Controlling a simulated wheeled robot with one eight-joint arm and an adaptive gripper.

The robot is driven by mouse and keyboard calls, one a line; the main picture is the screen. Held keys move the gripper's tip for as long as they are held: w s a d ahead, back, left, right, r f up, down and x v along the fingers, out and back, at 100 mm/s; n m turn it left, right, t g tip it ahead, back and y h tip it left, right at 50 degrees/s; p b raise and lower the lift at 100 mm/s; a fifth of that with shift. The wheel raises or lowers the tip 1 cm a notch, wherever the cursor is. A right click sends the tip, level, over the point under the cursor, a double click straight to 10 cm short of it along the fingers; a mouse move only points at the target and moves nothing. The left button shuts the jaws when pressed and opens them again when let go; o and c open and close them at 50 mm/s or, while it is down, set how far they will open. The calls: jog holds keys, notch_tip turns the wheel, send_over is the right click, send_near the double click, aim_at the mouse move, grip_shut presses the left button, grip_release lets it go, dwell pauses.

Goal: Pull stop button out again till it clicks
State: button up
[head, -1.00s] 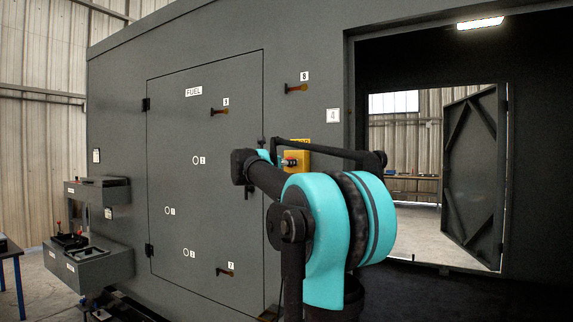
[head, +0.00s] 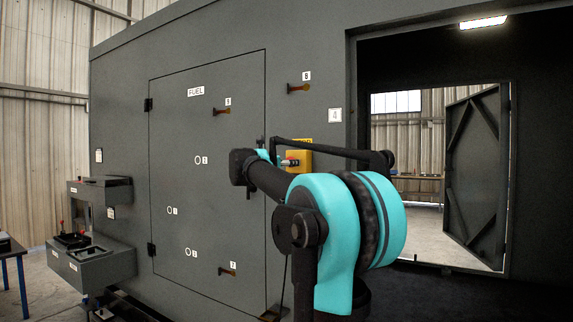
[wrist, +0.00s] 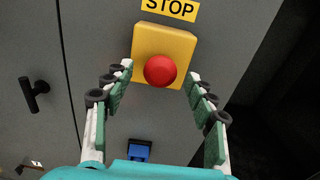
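The red stop button (wrist: 160,71) sits on a yellow box (wrist: 178,42) on the grey enclosure wall, under a yellow STOP label (wrist: 170,9). My gripper (wrist: 161,82) is open, with one green-padded finger on each side of the button in the wrist view. The fingers look apart from the button, and the gap in depth is hard to judge. In the head view the yellow box (head: 303,161) shows beside my arm, and the button is small and partly hidden there.
A blue fitting (wrist: 139,150) is on the wall below the box. A black door handle (wrist: 34,95) is at left in the wrist view. The fuel door (head: 225,220) has several pegs. A dark open doorway (head: 425,60) lies to the right.

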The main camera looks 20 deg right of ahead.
jog(key=v, duration=1.2)
dwell(0.3)
